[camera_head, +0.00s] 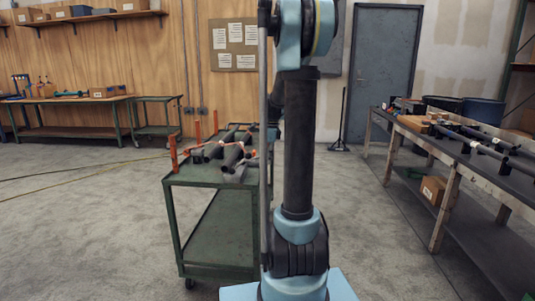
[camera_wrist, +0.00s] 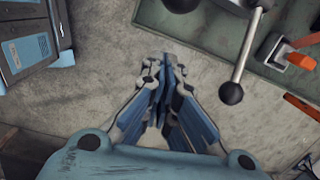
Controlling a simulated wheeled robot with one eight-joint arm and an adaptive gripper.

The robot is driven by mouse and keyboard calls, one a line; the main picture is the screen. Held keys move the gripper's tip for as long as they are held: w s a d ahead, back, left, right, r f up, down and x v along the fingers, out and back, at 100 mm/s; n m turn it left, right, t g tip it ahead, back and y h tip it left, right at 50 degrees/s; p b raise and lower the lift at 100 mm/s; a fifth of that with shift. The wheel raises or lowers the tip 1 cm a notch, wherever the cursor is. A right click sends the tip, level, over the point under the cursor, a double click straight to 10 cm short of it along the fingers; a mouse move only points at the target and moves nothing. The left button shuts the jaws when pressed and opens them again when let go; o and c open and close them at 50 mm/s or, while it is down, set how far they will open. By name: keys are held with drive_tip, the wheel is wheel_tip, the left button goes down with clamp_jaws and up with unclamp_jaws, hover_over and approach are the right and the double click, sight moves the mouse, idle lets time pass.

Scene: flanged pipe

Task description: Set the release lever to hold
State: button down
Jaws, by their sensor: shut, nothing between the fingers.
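In the wrist view a metal rod lever (camera_wrist: 245,55) with a black ball knob (camera_wrist: 231,93) reaches down from a hub at the top edge, over the edge of the green cart top (camera_wrist: 210,22). A second black knob (camera_wrist: 181,3) is cut off by the top edge. I cannot tell which rod is the release lever, or its marked positions. My gripper (camera_wrist: 163,68) is shut and empty, left of the ball knob and apart from it, with bare floor beneath. In the head view my arm hides the gripper, and the lever cannot be made out clearly.
The green cart (camera_head: 205,178) carries dark pipes (camera_head: 232,155) and upright orange posts (camera_head: 172,153). An orange bracket (camera_wrist: 295,57) shows in the wrist view. A workbench (camera_head: 450,172) with pipes stands right. Floor left of the cart is open, crossed by a yellow cable (camera_head: 85,174).

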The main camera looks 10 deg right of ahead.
drive_tip(key=shift+w+a+r, duration=0.1)
drive_tip(key=shift+a+r, duration=0.35)
drive_tip(key=shift+a, duration=0.4)
drive_tip(key=shift+w+a+r, duration=0.1)
drive_tip(key=shift+a+r, duration=0.35)
drive_tip(key=shift+a, duration=0.4)
drive_tip(key=shift+d+r, duration=0.1)
